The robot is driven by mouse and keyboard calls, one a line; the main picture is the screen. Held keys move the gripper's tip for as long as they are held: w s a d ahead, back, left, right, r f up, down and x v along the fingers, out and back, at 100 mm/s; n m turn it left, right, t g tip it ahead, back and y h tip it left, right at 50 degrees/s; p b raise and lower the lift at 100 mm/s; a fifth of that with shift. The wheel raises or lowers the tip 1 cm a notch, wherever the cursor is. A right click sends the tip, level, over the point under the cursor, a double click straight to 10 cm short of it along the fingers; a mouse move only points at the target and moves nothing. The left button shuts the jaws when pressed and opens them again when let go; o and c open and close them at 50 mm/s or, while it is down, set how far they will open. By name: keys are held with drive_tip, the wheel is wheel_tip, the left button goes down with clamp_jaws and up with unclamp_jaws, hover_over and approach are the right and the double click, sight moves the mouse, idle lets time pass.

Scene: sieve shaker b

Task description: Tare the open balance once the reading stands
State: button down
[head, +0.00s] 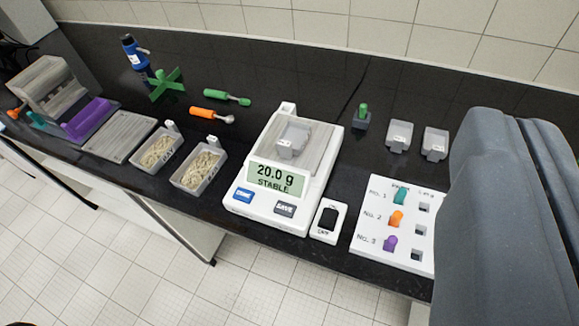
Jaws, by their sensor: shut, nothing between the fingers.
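The open white balance (318,196) stands on the black bench in the middle of the head view. Its display (275,178) reads 20.0 g with STABLE below. A small grey container (293,141) sits on its pan (318,152). Below the display are a blue button (243,195) at left, its label too small to read surely, and a dark button (285,209) at right that seems to say SAVE. My gripper (512,118) fills the right edge, large and close to the camera, its two grey fingers together and empty. It is well to the right of the balance, apart from it.
A switch box (330,220) stands right of the balance, and a numbered board (375,254) with coloured knobs beyond it. Two filled trays (198,167) (157,150) stand at left. An orange-handled tool (208,112) and grey containers (398,136) (435,143) lie behind.

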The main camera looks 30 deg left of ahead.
idle(0.3)
drive_tip(key=n+g+y+p, duration=0.2)
drive_tip(key=n+g+p, duration=0.5)
drive_tip(key=n, duration=0.4)
hover_over(242, 199)
drive_tip(key=p, duration=0.1)
wheel_tip(242, 199, down, 33)
drive_tip(key=shift+f+t, duration=0.15)
drive_tip(key=shift+t, duration=0.15)
drive_tip(key=shift+f+b, duration=1.75)
drive_tip(key=shift+f, duration=2.7)
drive_tip(key=shift+f, duration=0.1)
drive_tip(key=shift+f, duration=0.2)
